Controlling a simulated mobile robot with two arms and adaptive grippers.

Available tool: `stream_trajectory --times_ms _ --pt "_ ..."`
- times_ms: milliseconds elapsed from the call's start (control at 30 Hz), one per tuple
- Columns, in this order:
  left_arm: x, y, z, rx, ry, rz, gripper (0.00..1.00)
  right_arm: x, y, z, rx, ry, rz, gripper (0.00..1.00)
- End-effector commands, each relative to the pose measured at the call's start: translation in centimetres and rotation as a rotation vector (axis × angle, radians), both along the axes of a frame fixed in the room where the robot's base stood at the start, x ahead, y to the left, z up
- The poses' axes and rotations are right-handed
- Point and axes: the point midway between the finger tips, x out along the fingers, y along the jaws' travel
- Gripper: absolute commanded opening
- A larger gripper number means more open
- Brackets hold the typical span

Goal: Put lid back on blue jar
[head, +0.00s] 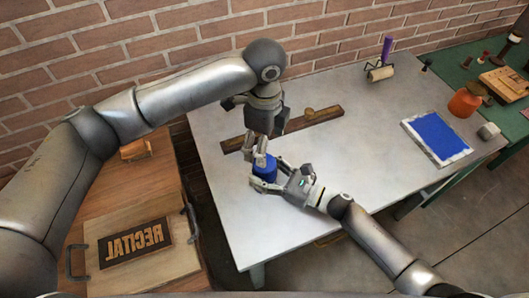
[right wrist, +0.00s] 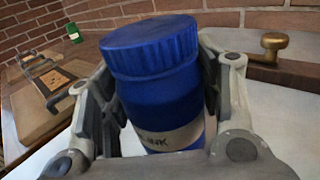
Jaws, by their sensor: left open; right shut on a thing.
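The blue jar (head: 264,172) is upright near the left front part of the white table. In the right wrist view the jar (right wrist: 170,100) has a pale label ending in "INK". Its ridged blue lid (right wrist: 150,45) sits on its top; I cannot tell whether it is fully seated. My right gripper (head: 268,180) is shut around the jar's body, with a finger on each side.
A wooden bar with a brass knob (head: 310,113) lies behind the jar. A purple-handled roller (head: 382,68), blue ink slab (head: 437,135) and orange pot (head: 465,102) are farther right. A cabinet with a RECITAL block (head: 136,243) stands left. The middle of the white table is clear.

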Motion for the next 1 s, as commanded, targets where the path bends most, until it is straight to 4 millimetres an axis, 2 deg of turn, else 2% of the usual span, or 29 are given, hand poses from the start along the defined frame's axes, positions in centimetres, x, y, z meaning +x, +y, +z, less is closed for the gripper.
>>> stream_trajectory --times_ms 100,233,600,633,800,1000 --pt "0.0 -0.1 2.2 -0.001 -0.003 -0.002 0.78 -0.1 0.0 -0.1 -0.001 0.003 0.001 0.0" --pt "0.0 0.0 3.6 0.0 -0.001 -0.002 0.78 -0.1 0.0 -0.1 -0.001 0.003 0.001 0.0" --pt "0.0 0.0 4.2 0.0 0.0 -0.001 0.78 -0.1 0.0 -0.1 -0.001 0.002 0.001 0.0" --pt "0.0 0.0 4.2 0.0 0.0 -0.001 0.78 -0.1 0.0 -0.1 -0.001 0.002 0.001 0.61" --pt "0.0 0.0 4.1 0.0 0.0 -0.001 0.78 0.0 0.0 -0.1 0.0 0.001 0.0 0.83" --pt "0.0 0.0 4.1 0.0 0.0 -0.001 0.78 0.0 0.0 0.0 -0.001 0.0 0.0 0.84"
